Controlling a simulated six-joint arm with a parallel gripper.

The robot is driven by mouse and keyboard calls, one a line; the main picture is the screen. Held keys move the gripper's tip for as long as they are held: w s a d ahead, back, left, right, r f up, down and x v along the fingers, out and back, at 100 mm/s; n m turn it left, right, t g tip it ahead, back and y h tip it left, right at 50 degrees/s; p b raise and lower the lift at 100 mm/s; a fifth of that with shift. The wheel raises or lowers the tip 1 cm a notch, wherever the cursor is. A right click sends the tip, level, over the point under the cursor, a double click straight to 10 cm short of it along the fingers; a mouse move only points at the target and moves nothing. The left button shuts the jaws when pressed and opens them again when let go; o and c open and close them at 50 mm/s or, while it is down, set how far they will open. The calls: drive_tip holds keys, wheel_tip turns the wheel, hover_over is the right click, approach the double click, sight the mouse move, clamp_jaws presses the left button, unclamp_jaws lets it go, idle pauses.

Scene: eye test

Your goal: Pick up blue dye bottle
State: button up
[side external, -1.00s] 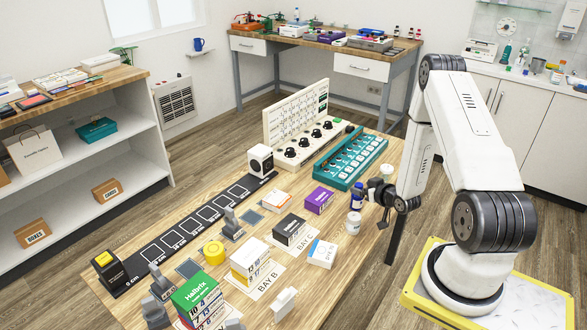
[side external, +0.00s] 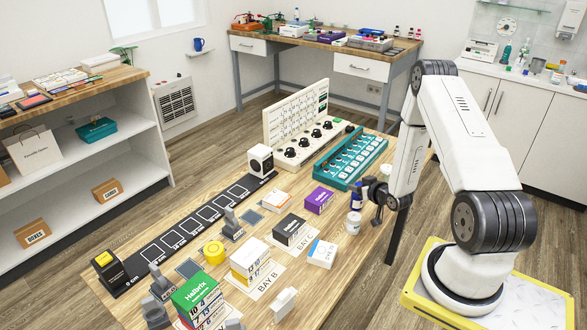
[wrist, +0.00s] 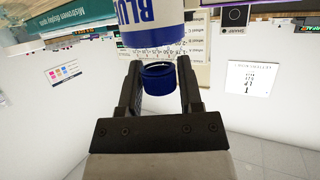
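The blue dye bottle (side external: 357,192) stands upright on the wooden table, left of my gripper (side external: 368,188) in the side view. In the wrist view it appears upside down: the white label of the blue dye bottle (wrist: 152,12) reads "BLU" at the top edge, and its dark blue cap (wrist: 158,77) points toward my wrist. My gripper (wrist: 159,66) has its two black fingers apart, with the cap showing between them. No lift shows. Whether the fingers touch the cap is not clear.
A white bottle (side external: 353,223) stands just in front of the blue one. A white box (side external: 322,253) and a dark box (side external: 291,230) sit nearer the camera.

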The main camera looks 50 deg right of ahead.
clamp_jaws()
drive_tip(key=shift+r, duration=0.15)
drive_tip(key=shift+r, duration=4.9)
